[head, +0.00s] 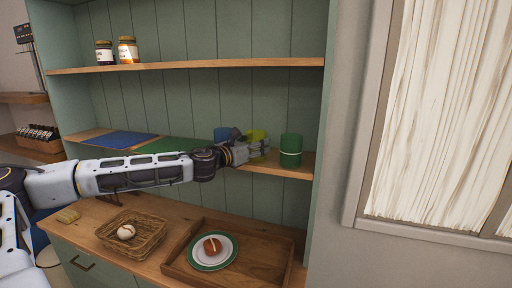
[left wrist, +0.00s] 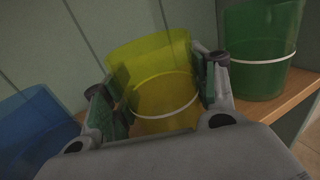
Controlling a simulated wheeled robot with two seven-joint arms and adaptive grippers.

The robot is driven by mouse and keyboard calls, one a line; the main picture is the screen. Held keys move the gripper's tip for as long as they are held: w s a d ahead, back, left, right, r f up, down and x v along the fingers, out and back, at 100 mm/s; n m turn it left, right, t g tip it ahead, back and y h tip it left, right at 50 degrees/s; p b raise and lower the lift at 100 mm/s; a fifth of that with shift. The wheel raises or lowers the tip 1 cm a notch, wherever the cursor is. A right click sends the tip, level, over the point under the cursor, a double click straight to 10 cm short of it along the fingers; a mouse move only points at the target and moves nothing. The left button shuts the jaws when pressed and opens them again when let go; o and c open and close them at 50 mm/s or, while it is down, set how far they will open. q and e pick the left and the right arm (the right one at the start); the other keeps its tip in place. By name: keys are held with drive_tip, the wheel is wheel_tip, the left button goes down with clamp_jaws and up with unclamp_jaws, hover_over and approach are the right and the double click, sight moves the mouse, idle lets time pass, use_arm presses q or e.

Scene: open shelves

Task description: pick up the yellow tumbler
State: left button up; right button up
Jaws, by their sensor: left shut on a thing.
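The yellow tumbler (head: 257,139) is on the right part of the middle shelf, between a blue tumbler (head: 222,133) and a green tumbler (head: 291,149). My left gripper (head: 252,151) reaches in from the left and is shut on it. In the left wrist view the yellow tumbler (left wrist: 160,85), see-through with a pale band, stands between the two fingers of my left gripper (left wrist: 163,93). I cannot tell whether its base touches the shelf. My right gripper is not in view.
The blue tumbler (left wrist: 35,125) and green tumbler (left wrist: 262,48) flank the fingers closely. The middle shelf (head: 262,166) also bears blue and green mats. Jars (head: 128,50) stand above. A basket (head: 133,240) and a wooden tray (head: 262,262) with a plate lie below.

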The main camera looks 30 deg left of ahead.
use_arm(q)
drive_tip(key=shift+r, duration=0.2)
wheel_tip(320, 180, up, 10)
drive_tip(key=shift+f, duration=0.15)
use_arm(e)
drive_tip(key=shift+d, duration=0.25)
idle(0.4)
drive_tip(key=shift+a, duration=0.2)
